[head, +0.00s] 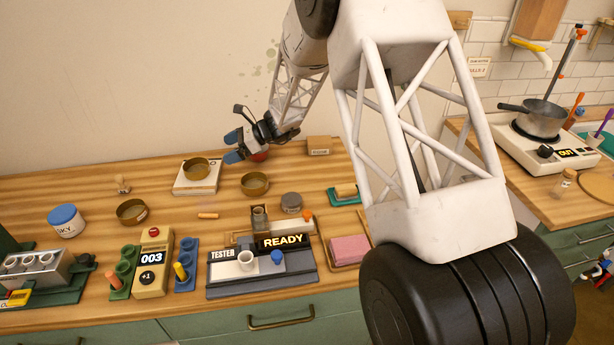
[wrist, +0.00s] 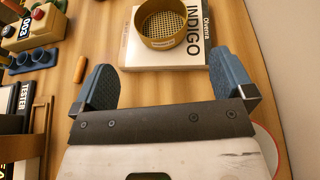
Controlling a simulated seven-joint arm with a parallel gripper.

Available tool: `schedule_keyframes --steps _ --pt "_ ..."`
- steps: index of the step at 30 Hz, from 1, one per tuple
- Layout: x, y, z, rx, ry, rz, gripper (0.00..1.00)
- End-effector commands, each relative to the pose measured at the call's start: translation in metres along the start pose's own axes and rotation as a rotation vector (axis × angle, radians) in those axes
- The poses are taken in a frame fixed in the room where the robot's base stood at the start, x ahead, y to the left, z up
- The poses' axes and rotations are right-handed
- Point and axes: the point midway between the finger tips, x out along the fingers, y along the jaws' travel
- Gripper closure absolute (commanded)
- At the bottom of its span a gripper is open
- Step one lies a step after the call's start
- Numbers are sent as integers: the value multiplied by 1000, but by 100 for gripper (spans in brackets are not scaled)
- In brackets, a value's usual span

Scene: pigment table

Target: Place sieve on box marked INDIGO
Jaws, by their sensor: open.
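A round brass sieve with a mesh bottom (wrist: 162,22) rests on a pale box marked INDIGO (wrist: 197,54) in the wrist view. In the head view the sieve (head: 196,168) sits on top of the white box (head: 197,188) near the back of the table, left of centre. My gripper (head: 233,147) is raised behind and to the right of the box in the head view. In the wrist view my gripper (wrist: 165,66) has its two blue fingers wide apart with nothing between them, clear of the sieve.
Two other brass round pans (head: 255,184) and (head: 131,211) stand on the table. A red object (head: 259,156) shows just below my gripper. A blue-lidded jar (head: 65,221), a counter (head: 152,262) and a tester (head: 262,265) stand toward the front. Bare wood lies around the box.

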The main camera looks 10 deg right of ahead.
Motion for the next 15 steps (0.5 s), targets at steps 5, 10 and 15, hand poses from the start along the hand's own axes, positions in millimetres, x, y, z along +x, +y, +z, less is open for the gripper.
schedule_keyframes --steps 5,10,15 --pt "-3 4 3 -12 7 2 0" --pt "-15 18 15 -63 39 16 0" --pt "-38 48 32 -161 104 44 0"
